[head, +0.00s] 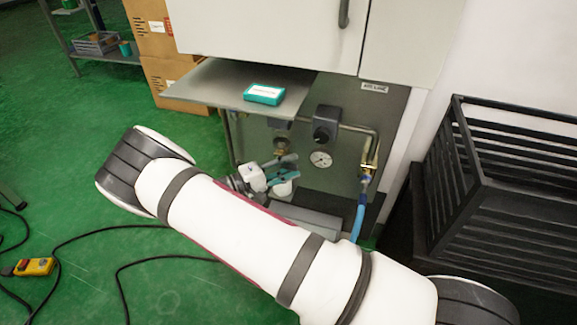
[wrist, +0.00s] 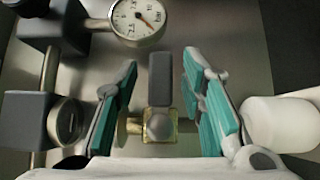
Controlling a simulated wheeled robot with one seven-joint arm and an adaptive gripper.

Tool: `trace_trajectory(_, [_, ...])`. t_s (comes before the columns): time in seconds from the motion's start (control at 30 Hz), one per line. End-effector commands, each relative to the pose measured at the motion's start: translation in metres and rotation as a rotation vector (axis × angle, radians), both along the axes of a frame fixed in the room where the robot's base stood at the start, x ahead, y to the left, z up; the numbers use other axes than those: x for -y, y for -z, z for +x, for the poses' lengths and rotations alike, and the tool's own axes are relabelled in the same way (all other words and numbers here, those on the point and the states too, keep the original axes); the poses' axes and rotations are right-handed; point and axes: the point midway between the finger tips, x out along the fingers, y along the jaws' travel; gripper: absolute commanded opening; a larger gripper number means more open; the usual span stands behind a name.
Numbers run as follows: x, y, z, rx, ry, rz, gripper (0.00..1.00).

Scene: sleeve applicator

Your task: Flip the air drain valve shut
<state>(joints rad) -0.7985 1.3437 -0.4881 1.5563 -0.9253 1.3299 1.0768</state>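A small valve sits between my finger pads in the wrist view, with a brass body (wrist: 160,128) and a grey block-like lever (wrist: 160,79) pointing up the picture. It looks like the air drain valve; no label on it shows. My gripper (wrist: 158,78) is open, with one teal-padded finger on each side of the lever and a gap on both sides. In the head view my gripper (head: 284,170) is low in the bay under the white cabinet, and my arm and fingers hide the valve there.
A round gauge (head: 320,159) sits under a dark regulator (head: 327,123) on the back panel; the gauge (wrist: 140,18) is also close above my fingers. A blue hose (head: 358,215) hangs at right. A shelf with a teal box (head: 264,94) overhangs. A black slatted crate (head: 500,190) stands right.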

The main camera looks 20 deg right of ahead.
Motion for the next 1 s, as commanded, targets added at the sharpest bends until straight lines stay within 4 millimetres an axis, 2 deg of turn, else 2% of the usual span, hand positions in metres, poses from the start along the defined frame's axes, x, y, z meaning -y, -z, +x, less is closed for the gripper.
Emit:
trace_trajectory(0.17, [-0.017,0.001,-0.002,0.0,-0.004,0.002,0.37])
trace_trajectory(0.6, [-0.099,0.002,-0.015,0.0,-0.003,0.001,0.37])
trace_trajectory(0.8, [-0.116,0.002,-0.018,-0.001,-0.002,0.0,0.37])
trace_trajectory(1.0, [-0.119,0.002,-0.019,-0.001,-0.001,0.0,0.37])
